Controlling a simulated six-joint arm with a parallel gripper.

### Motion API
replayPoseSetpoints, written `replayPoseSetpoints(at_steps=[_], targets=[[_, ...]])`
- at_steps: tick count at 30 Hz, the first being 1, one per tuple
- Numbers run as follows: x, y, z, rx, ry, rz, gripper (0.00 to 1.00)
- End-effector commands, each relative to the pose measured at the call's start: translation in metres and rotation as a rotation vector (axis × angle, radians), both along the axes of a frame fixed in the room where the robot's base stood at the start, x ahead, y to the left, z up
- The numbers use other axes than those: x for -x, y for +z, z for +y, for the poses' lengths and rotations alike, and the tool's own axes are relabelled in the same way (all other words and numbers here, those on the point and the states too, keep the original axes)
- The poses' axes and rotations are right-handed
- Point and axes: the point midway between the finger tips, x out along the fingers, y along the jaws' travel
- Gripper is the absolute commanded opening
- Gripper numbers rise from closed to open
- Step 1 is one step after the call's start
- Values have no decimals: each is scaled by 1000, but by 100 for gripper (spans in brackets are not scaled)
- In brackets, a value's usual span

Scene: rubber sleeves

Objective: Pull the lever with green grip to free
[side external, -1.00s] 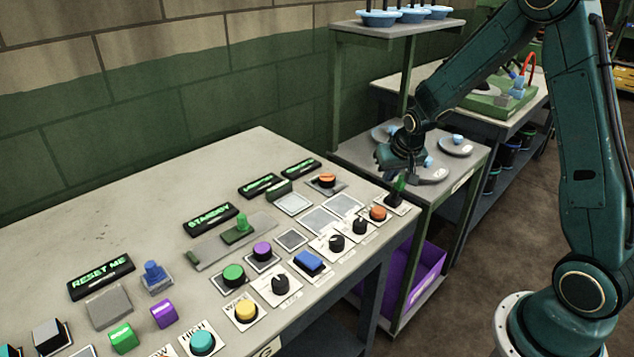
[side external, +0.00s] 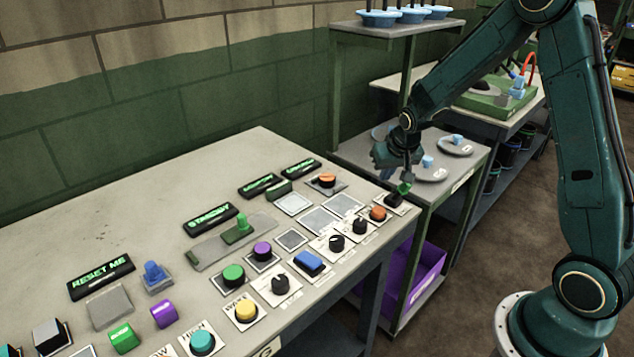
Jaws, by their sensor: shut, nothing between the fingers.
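The lever with the green grip (side external: 404,188) stands at the far right corner of the panel, on a small black base (side external: 393,200). Its grip leans to the right, toward the panel's edge. My gripper (side external: 407,178) points down right above the grip. Its fingers are shut with nothing between them. The fingertips are small and dark here, and I cannot tell whether they touch the grip.
A green-knobbed slider (side external: 238,230) sits on a grey track mid-panel. An orange button (side external: 378,214) and a black knob (side external: 359,227) are near the lever. Small displays (side external: 210,219) line the back. A shelf with plates (side external: 455,146) stands beyond the panel.

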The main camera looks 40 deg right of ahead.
Motion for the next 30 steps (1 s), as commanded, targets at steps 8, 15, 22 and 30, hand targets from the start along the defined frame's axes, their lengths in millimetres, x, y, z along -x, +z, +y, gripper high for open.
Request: replayPoseSetpoints(at_steps=[8,15,22,30], targets=[[-1,0,0,0,0,0,0],[-2,2,0,0,0,-1,0],[-2,12,0,1,-1,-2,0],[-2,28,0,1,-1,-2,0]])
